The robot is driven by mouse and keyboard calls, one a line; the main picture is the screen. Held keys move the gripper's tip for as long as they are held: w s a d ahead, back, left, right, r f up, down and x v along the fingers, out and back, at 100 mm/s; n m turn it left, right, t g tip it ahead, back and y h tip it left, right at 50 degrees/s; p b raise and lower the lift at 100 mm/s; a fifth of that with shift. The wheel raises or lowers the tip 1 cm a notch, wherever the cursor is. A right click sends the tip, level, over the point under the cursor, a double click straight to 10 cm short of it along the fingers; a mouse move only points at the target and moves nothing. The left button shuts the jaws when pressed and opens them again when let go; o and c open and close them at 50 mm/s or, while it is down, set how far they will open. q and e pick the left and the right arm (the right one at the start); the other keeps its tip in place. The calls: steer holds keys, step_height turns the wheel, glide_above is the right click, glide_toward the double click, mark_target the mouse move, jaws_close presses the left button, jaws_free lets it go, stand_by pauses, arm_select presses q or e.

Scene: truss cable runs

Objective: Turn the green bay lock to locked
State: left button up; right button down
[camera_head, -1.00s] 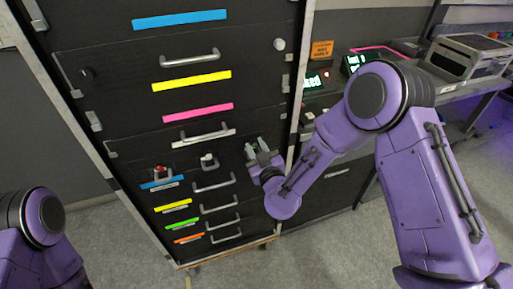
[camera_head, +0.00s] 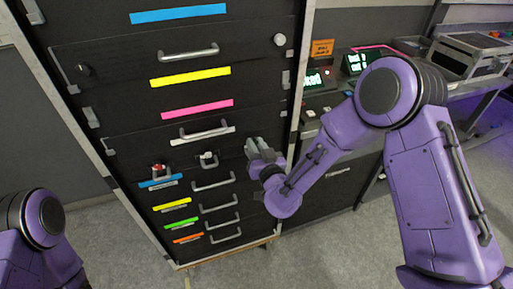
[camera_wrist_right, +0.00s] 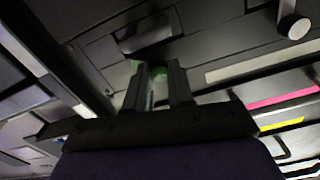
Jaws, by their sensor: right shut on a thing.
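My right gripper (camera_head: 256,147) is at the right side of the black cabinet front (camera_head: 120,125), beside the column of small drawers. In the right wrist view its two fingers (camera_wrist_right: 158,78) are shut on the green bay lock (camera_wrist_right: 150,66). Only a green patch of the lock shows at the fingertips; the gripper hides the rest, and I cannot read its lock position. My left arm shows at the lower left of the head view, but its gripper is out of the picture.
Close by are a silver latch (camera_head: 208,159), a red-topped knob (camera_head: 158,169), a round white knob (camera_head: 279,40) and several drawer handles. Strips mark the drawers, one green (camera_head: 181,223). A control desk with lit screens (camera_head: 357,60) stands at right. Grey floor is clear in front.

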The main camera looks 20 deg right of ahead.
steer(key=m+b, duration=0.3)
steer(key=m, duration=0.9)
steer(key=shift+m+b, duration=0.3)
stand_by(0.4)
steer(key=c, duration=1)
jaws_free()
steer(key=s, duration=1)
steer(key=shift+s+d, duration=0.15)
steer(key=shift+s, duration=0.15)
